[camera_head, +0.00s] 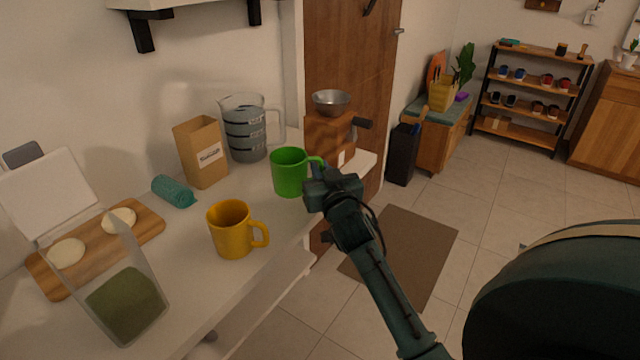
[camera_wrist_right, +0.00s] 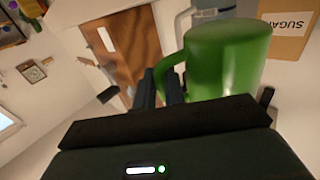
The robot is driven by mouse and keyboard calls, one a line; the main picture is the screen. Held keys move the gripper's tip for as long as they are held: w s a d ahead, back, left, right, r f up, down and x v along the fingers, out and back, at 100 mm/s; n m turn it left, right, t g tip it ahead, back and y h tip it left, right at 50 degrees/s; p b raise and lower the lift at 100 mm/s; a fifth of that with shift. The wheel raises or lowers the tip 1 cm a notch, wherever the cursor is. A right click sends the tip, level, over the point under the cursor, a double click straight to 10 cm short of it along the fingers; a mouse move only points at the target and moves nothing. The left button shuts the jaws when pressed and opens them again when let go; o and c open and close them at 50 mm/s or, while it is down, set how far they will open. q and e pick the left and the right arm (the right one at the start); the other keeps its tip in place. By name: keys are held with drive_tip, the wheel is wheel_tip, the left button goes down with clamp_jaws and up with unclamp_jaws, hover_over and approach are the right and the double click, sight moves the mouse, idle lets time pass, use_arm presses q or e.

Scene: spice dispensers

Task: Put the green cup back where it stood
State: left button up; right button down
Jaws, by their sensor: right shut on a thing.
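The green cup (camera_head: 288,174) is upright over the far right part of the white counter, near its edge. My right gripper (camera_head: 318,178) is to the right of the cup and shut on its handle. In the right wrist view the cup (camera_wrist_right: 228,60) fills the upper right, with the gripper fingers (camera_wrist_right: 165,88) at its handle. I cannot tell whether the cup's base touches the counter. My left gripper is not in view.
A yellow mug (camera_head: 230,232) stands nearer on the counter (camera_head: 190,285). Behind the green cup are a measuring jug (camera_head: 245,130), a paper bag (camera_head: 201,152) and a wooden grinder (camera_head: 328,137) with a metal bowl. A wooden board (camera_head: 140,228) and clear container (camera_head: 125,295) are at left.

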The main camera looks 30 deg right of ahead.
drive_tip(key=shift+f, duration=1.4)
drive_tip(key=shift+f+b, duration=0.15)
drive_tip(key=shift+b, duration=0.15)
drive_tip(key=c, duration=1.5)
unclamp_jaws()
